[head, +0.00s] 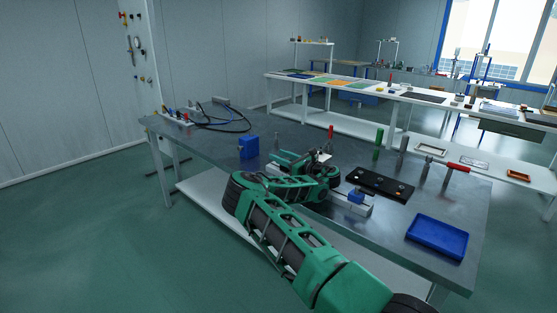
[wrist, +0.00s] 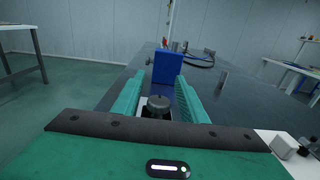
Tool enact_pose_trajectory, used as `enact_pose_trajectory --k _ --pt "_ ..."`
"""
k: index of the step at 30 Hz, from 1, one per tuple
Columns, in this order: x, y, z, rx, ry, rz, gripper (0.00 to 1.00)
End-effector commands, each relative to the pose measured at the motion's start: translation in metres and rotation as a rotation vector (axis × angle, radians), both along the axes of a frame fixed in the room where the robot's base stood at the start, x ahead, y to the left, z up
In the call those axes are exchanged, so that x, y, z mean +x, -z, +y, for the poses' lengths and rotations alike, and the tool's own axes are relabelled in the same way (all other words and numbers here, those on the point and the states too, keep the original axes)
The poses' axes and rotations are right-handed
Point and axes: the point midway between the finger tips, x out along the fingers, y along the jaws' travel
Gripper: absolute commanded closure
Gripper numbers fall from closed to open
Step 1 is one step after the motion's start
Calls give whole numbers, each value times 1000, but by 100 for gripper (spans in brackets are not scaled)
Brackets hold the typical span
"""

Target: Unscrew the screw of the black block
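In the wrist view, a small dark block (wrist: 158,112) with a short round screw-like knob on top (wrist: 158,98) sits between the two green fingers of my gripper (wrist: 160,88). The fingers are apart, with a gap visible beside the block; I cannot tell whether either one touches it. A pale part shows next to the block. In the head view, my gripper (head: 290,162) is low over the grey table, behind my green arm, and the dark block cannot be made out there.
A blue block (head: 248,146) stands beyond my gripper and also shows in the wrist view (wrist: 167,66). A black panel (head: 368,184), a grey fixture with a blue part (head: 356,197) and a blue tray (head: 437,237) lie to the right. Cables (head: 225,120) lie at the far left.

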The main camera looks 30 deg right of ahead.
Motion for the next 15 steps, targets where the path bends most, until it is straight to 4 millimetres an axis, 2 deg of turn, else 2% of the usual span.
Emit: enact_pose_trajectory --k 7,13,15 --pt "0 -9 0 -1 -1 0 61" --pt "1 -43 0 -2 0 -1 61" --pt "-3 -49 18 0 -3 0 61"
